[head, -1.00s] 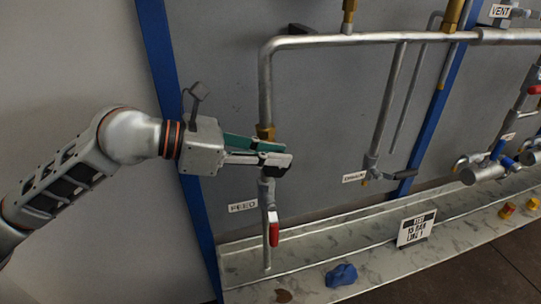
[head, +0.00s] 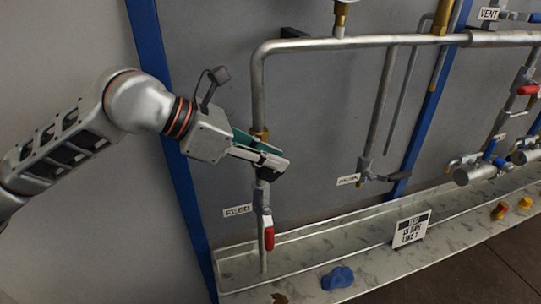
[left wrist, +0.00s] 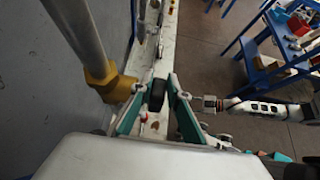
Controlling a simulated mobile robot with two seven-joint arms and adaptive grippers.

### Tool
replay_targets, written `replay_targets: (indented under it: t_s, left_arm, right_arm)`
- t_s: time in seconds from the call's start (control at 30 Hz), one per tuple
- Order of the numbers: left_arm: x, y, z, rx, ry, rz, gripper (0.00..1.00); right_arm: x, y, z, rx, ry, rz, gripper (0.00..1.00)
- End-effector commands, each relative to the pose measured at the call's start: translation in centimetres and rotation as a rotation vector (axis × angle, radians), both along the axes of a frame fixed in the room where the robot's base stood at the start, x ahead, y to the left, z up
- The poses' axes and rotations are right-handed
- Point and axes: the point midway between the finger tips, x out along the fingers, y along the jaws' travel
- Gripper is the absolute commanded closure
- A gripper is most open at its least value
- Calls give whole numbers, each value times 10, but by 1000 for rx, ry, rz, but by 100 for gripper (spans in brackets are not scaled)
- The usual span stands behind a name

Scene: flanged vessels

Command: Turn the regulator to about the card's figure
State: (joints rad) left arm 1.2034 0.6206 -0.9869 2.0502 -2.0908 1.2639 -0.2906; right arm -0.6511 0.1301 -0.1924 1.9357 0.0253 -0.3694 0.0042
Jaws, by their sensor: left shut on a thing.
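The regulator shows as a brass body (head: 260,134) on the grey feed pipe; it is also in the left wrist view (left wrist: 112,84). Its dark knob (left wrist: 157,95) sits between my left fingers in the left wrist view. My left gripper (head: 272,164) is shut on this knob, its fingers tilted down to the right.
A red-handled valve (head: 268,234) hangs below my left gripper, near the FEED label (head: 238,211). A blue lump (head: 338,277) lies on the pale ledge (head: 375,262). Other pipes and valves stand to the right. A blue post (head: 178,190) stands left of the pipe.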

Motion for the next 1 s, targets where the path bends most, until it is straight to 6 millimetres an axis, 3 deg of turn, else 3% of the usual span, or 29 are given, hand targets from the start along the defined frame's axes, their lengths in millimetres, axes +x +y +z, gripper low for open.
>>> replay_targets:
  t_s: [0.47,1.0]
  left_arm:
    - [-1,4,3,0,-1,1,77]
    - [-25,78,58,1,0,2,77]
  right_arm:
    - [-2,1,-2,1,5,0,60]
    - [0,0,0,0,0,0,60]
